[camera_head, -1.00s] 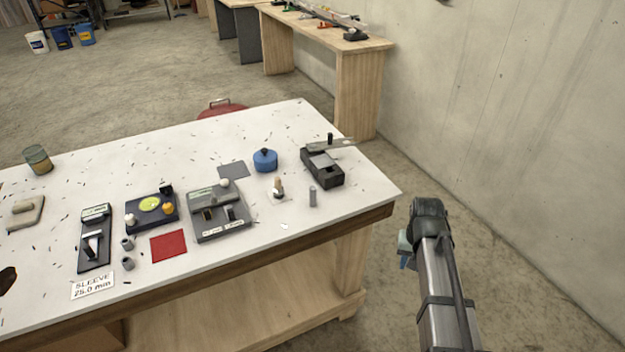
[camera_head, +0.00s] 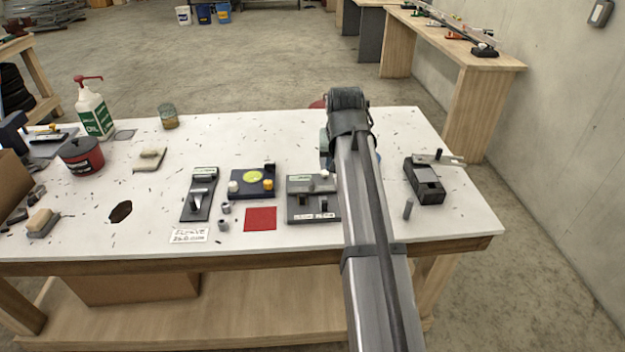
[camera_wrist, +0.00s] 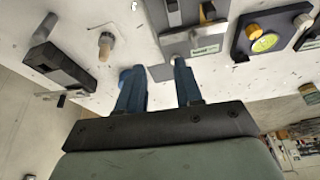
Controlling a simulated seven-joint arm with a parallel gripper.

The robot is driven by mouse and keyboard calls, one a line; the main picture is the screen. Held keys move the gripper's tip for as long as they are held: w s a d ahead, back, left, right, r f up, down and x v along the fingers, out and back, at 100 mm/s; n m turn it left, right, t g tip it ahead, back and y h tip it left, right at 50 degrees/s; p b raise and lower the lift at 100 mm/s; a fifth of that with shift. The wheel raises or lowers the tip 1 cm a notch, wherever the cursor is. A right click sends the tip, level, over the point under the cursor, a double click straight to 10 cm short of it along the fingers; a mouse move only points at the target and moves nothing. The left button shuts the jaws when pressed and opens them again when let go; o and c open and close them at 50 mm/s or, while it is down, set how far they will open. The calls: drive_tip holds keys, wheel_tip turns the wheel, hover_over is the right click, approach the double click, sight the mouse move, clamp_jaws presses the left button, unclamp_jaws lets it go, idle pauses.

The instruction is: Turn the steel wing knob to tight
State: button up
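A black plate (camera_head: 189,211) lies left of the table's middle, with a light label at its far end. A pale grey, wing-like handle (camera_head: 198,198) stands on it; it looks like the steel wing knob, but its setting is too small to read. In the wrist view only part of a dark plate shows at the right edge. My gripper (camera_wrist: 156,66) has two blue fingers spread apart with nothing between them. It is over the table, well to the right of the wing knob. My arm hides most of it in the head view.
Right of the plate are a dark block with a yellow disc (camera_head: 253,177), a grey box with levers (camera_head: 300,207) and a red pad (camera_head: 260,219). Small grey cylinders (camera_head: 223,224) stand beside the plate. A black clamp block (camera_head: 425,182) is at right. A bottle (camera_head: 94,112) stands far left.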

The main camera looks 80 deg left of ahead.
sight(312, 181)
drive_tip(key=s+a+r+n, duration=0.1)
drive_tip(key=s+a, duration=0.1)
drive_tip(key=s, duration=0.4)
drive_tip(key=x, duration=1.3)
drive_tip(key=shift+s+a+f, duration=0.15)
drive_tip(key=shift+a+f, duration=0.05)
drive_tip(key=shift+a, duration=0.2)
clamp_jaws()
